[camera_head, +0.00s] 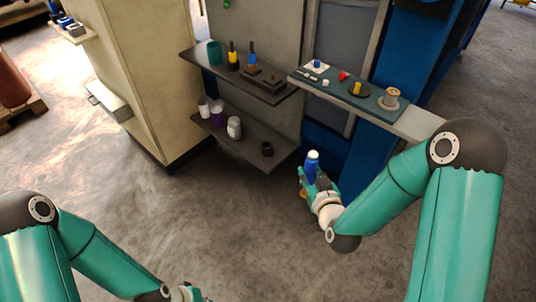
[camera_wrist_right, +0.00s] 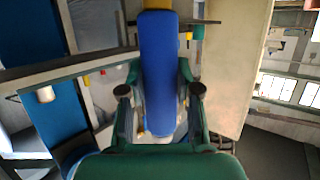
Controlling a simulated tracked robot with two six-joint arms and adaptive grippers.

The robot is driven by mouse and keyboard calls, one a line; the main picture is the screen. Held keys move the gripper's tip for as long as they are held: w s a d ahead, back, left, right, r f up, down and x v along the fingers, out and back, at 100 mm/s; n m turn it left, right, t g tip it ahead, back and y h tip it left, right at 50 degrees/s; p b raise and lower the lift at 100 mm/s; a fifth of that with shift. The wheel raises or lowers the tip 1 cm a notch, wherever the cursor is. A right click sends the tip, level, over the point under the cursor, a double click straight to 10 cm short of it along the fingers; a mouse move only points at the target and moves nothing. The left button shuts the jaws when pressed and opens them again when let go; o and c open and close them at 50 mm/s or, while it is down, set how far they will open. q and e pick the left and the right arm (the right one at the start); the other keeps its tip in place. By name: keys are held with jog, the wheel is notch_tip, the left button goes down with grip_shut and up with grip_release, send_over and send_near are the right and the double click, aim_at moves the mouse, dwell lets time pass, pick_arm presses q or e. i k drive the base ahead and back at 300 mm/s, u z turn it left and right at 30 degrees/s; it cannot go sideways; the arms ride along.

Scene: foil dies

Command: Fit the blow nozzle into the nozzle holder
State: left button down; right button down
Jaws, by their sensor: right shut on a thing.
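My right gripper (camera_head: 310,177) is shut on a blue piece (camera_head: 312,167) with a pale end, likely the blow nozzle. It holds the piece roughly upright, in the air in front of the shelves. A dark block (camera_head: 265,79) on the upper shelf may be the nozzle holder; I cannot tell for sure. My left gripper (camera_head: 187,293) shows only partly at the bottom edge, and its fingers are not clear.
The upper shelf (camera_head: 205,66) carries a green cup (camera_head: 214,53) and yellow and blue upright pieces. The lower shelf (camera_head: 215,130) carries cups and jars. A right-hand ledge has a teal mat (camera_head: 345,99) with small parts and a spool (camera_head: 390,97). The floor in front is clear.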

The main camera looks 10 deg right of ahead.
aim_at(267, 152)
jog(key=z, duration=0.1)
jog(key=i, duration=1)
jog(key=u, duration=0.1)
